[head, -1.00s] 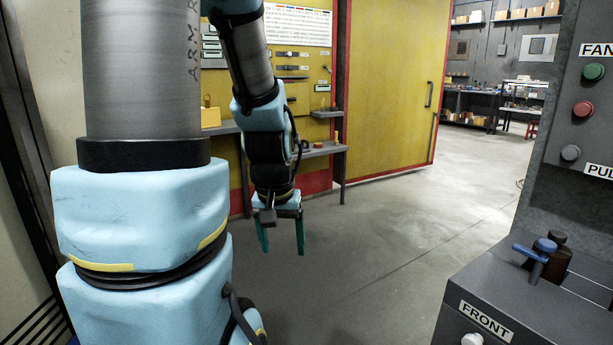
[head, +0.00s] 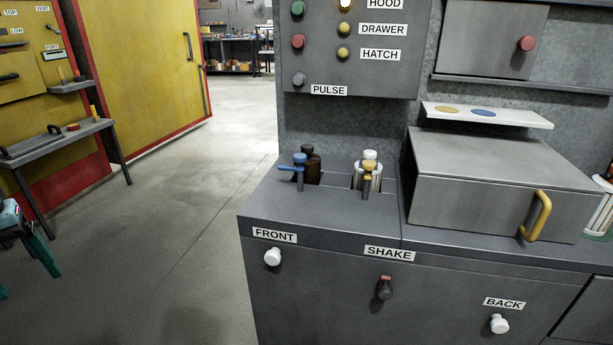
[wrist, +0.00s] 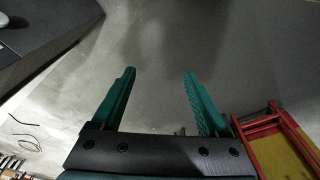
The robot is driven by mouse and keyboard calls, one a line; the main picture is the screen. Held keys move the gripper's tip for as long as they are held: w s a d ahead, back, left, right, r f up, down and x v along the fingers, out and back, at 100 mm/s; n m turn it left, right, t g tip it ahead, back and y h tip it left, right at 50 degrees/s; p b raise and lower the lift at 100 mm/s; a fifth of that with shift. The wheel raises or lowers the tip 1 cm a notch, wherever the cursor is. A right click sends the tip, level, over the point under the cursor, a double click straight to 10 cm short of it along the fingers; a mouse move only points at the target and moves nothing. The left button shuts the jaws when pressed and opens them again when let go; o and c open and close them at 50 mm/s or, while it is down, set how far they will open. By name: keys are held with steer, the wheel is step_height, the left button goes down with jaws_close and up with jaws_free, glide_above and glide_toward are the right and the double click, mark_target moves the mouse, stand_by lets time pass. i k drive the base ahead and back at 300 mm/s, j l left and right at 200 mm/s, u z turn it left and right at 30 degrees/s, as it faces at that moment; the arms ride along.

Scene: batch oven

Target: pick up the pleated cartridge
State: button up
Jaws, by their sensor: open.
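A white, ribbed cylinder with a green lower rim (head: 599,212) stands at the right edge of the head view, beside the grey box, and is partly cut off. It looks like the pleated cartridge, but I cannot be sure. My gripper (wrist: 159,72) is open and empty, with two teal fingers apart over bare floor. In the head view it shows only partly, at the lower left edge, far from the bench.
The grey bench (head: 325,226) has protruding knobs on its front. A lidded box (head: 470,190) with a yellow handle and a brown bottle (head: 313,168) with a blue valve beside it are on top. A side table (head: 60,140) stands at left. Open floor lies between.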

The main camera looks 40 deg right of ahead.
mark_target(313, 163)
steer(key=i+l+z, duration=0.1)
steer(key=i+z, duration=0.15)
steer(key=i, duration=0.85)
steer(key=z, duration=1.3)
